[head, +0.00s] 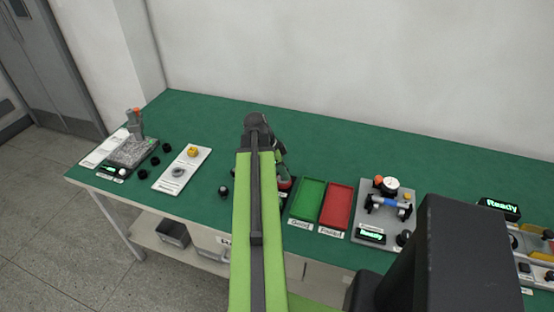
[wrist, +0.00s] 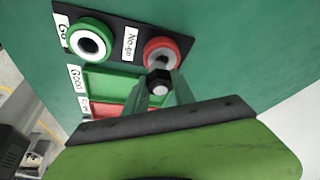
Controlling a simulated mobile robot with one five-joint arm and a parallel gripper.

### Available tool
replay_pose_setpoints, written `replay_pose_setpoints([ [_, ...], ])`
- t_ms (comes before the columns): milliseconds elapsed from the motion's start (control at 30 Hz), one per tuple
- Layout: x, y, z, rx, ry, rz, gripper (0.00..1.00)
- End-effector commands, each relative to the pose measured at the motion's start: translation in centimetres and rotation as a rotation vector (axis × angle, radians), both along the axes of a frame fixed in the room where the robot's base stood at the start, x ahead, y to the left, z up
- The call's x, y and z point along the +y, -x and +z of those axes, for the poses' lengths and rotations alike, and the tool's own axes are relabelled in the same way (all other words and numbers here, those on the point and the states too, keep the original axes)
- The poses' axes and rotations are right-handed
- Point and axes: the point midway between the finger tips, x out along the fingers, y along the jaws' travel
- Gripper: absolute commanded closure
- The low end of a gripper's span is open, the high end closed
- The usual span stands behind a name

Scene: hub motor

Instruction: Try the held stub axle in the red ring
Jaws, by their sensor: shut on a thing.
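In the wrist view the red ring (wrist: 172,46) lies on a black plate labelled "No-go". My gripper (wrist: 159,96) is shut on the stub axle (wrist: 159,80), a dark piece with a pale round end. The axle shows just in front of the red ring and covers the ring's lower edge. I cannot tell whether it touches the ring or has entered its hole. In the head view my own arm hides the axle and most of the rings; a bit of red (head: 285,184) shows beside it.
The green ring (wrist: 75,48) sits on the same plate. The green tray (head: 307,200) and red tray (head: 336,206) stand right of my arm. A grey fixture (head: 366,219) lies further right. Small dark parts (head: 155,161) and a white board (head: 165,184) are at left. The back table is clear.

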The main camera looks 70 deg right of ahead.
Motion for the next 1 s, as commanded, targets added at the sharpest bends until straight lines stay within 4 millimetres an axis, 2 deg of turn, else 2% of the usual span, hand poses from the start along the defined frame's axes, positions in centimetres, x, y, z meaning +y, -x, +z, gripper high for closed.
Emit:
replay_pose_setpoints([
  [133,0.0,-0.1,0.8,0.000,0.000,0.002,1.00],
  [333,-0.7,-0.2,4.4,0.000,0.000,0.003,1.00],
  [633,-0.6,-0.5,2.9,0.000,0.000,0.009,1.00],
  [1000,-0.5,-0.6,-0.4,0.000,0.000,0.010,1.00],
])
